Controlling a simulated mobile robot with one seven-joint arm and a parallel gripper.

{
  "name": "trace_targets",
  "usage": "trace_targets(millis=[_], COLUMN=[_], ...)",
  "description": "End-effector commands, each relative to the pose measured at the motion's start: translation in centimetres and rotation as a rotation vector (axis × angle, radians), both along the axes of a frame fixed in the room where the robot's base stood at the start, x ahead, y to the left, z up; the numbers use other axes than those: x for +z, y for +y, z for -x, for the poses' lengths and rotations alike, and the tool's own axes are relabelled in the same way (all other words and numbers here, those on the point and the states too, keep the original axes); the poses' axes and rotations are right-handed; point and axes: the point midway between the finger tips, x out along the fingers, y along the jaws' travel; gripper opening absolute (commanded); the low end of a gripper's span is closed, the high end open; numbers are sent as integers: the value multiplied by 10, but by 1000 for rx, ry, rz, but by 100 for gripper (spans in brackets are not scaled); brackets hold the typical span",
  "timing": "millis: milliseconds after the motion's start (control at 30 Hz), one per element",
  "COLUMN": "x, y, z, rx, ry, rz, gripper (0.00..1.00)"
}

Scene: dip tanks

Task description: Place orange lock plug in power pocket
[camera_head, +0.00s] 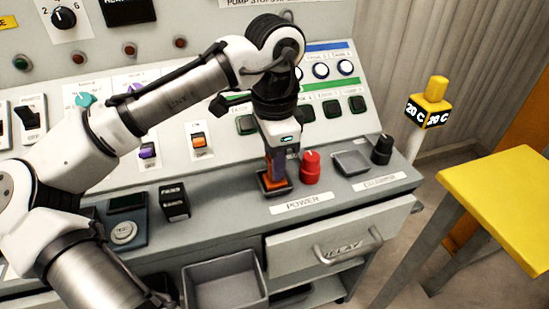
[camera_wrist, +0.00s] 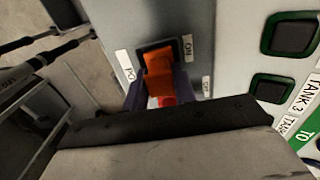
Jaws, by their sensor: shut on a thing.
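The orange lock plug (camera_head: 274,183) is between the fingers of my gripper (camera_head: 281,167), which points down at the console ledge. The wrist view shows the plug (camera_wrist: 158,72) with a dark purple finger on each side of my gripper (camera_wrist: 160,92). The power pocket (camera_head: 286,190) is a dark square frame behind the POWER label. In the wrist view the pocket (camera_wrist: 146,48) shows around the far end of the plug. The plug's lower end is at the pocket's opening; how deep it sits I cannot tell.
A red knob (camera_head: 310,169) stands close to the right of my gripper. Further right are a grey empty tray (camera_head: 351,162) and a black knob (camera_head: 382,149). A black block (camera_head: 174,201) stands to the left. A drawer (camera_head: 340,245) and an open grey bin (camera_head: 224,287) are below.

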Motion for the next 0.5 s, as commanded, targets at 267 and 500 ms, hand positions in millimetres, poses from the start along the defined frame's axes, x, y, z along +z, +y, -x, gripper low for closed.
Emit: trace_targets(millis=[267,500], x=[-3,-2], y=[0,0], z=[0,0], rx=[0,0], ry=[0,0], rz=[0,0], gripper=[38,48])
